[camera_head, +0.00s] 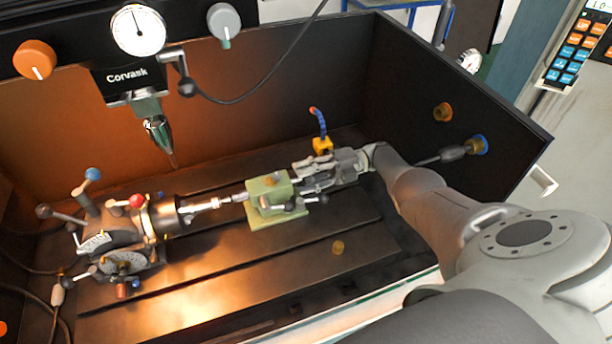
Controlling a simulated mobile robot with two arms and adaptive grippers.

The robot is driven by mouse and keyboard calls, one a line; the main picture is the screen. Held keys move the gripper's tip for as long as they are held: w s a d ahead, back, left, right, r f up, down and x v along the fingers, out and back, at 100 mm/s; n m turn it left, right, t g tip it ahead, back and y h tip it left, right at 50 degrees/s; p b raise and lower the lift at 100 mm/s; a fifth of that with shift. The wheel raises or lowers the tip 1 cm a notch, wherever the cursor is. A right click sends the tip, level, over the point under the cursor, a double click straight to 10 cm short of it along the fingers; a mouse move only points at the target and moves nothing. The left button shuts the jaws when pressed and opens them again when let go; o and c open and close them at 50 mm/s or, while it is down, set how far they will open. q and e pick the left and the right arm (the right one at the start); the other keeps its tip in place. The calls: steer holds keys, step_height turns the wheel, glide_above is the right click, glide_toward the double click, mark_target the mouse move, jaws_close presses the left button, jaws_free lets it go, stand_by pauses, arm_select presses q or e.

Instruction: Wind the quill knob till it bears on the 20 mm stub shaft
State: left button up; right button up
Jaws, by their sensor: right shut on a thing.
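The green tailstock (270,192) stands on the slotted table in the middle of the camera_head view. A silvery stub shaft (203,205) sticks out of the indexing chuck (160,216) toward it. The tailstock's metal tip (239,197) points left at the shaft's end. Whether tip and shaft touch is too small to tell. My right gripper (304,178) is at the tailstock's right end, fingers pointing left, shut on the quill knob, which the fingers mostly hide. My left gripper is not in view.
A small lever with dark knobs (294,204) is at the tailstock's front. A drill chuck (157,131) hangs above the table at the left. A blue hose with a yellow base (321,134) stands behind my right gripper.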

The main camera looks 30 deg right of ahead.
steer(key=o, duration=1)
steer(key=shift+d, duration=0.15)
